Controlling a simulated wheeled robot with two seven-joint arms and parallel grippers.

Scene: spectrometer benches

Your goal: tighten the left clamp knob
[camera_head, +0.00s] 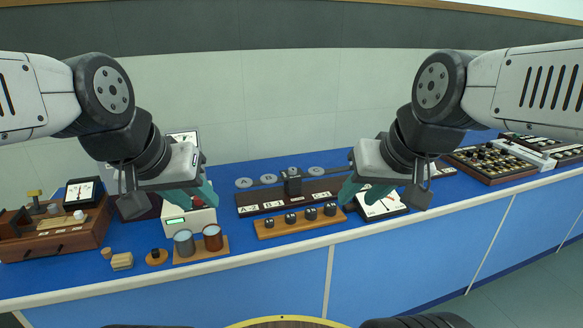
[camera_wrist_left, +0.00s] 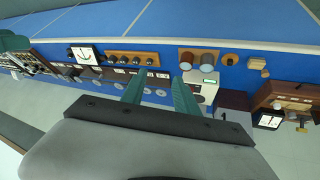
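A row of black knobs stands on a light wooden strip (camera_head: 258,232) at the middle of the bench; its leftmost knob (camera_head: 269,221) is small. The strip also shows in the left wrist view (camera_wrist_left: 132,65). I cannot tell which part is the left clamp knob. My left gripper (camera_head: 193,195) hangs above the bench left of the board; its green fingers are apart and empty in the left wrist view (camera_wrist_left: 160,92). My right gripper (camera_head: 366,190) is above the board's right end, fingers apart.
Two round cans (camera_head: 213,237) on a wooden base and a white box (camera_head: 190,220) are below my left gripper. A wooden box (camera_head: 60,235) with a dial stands at far left. A white-faced meter (camera_head: 385,207) is below my right gripper. The blue front edge is mostly clear.

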